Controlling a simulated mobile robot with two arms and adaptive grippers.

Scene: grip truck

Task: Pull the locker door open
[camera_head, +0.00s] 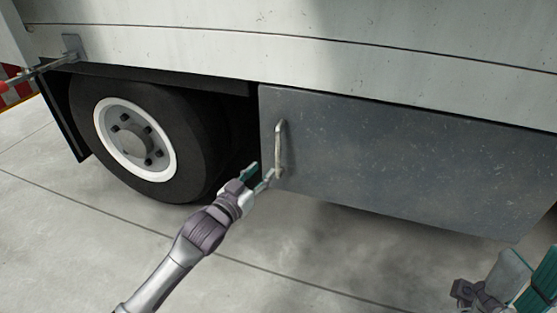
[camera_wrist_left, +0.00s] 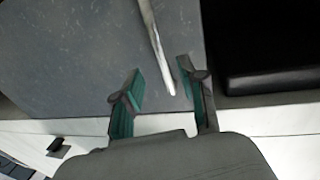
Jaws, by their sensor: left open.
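The locker door (camera_head: 390,160) is a flat grey metal panel under the truck body, and it looks shut. A pale metal bar handle (camera_head: 280,148) stands upright near its left edge. My left gripper (camera_head: 262,177) is at the handle's lower end. In the left wrist view the open green fingers of my left gripper (camera_wrist_left: 158,88) lie on either side of the lower end of the handle (camera_wrist_left: 158,45). I cannot tell whether either finger touches it.
The truck wheel (camera_head: 135,140) with its black tyre stands left of the locker. The truck's pale side panel (camera_head: 300,55) runs above the door. The concrete floor (camera_head: 90,230) in front is clear. A red and white striped thing (camera_head: 16,90) is at the far left.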

